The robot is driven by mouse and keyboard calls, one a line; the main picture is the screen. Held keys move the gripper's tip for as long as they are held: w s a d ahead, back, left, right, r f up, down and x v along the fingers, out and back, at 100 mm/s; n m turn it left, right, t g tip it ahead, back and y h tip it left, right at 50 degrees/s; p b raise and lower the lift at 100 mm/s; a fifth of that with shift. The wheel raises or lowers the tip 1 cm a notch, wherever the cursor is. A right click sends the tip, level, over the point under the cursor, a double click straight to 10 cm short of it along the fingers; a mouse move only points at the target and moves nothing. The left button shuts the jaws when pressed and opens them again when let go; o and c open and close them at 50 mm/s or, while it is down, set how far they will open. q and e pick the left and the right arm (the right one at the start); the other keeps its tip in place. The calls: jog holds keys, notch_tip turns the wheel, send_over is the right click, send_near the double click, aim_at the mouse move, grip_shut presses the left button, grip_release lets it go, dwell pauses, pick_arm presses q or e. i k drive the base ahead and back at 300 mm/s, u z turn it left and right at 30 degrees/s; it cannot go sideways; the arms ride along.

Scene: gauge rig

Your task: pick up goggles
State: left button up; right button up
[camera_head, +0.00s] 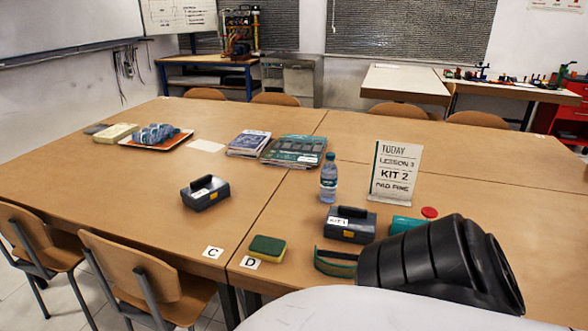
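A curved, dark green-rimmed piece that looks like the goggles (335,262) lies on the near table beside card D. Its right end meets the edge of my black ribbed arm part, so some of it may be hidden. A clear blue-grey item (157,134) lies on an orange tray at the far left; I cannot tell what it is. Neither gripper's fingers show in this view.
A grey KIT 1 case (349,224), water bottle (328,177), lesson sign (395,172), teal item (408,224) and green-yellow sponge (267,248) stand around the green piece. Another grey case (205,192) sits left. Chairs (145,276) line the near left edge. The left table's middle is mostly clear.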

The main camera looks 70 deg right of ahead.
aim_at(341, 263)
jog(key=i, duration=1.05)
jog(key=z, duration=3.5)
jog(key=i, duration=0.5)
jog(key=u, duration=0.05)
jog(key=k, duration=0.5)
jog(key=u, duration=3.35)
jog(key=k, duration=1.6)
jog(key=z, duration=0.5)
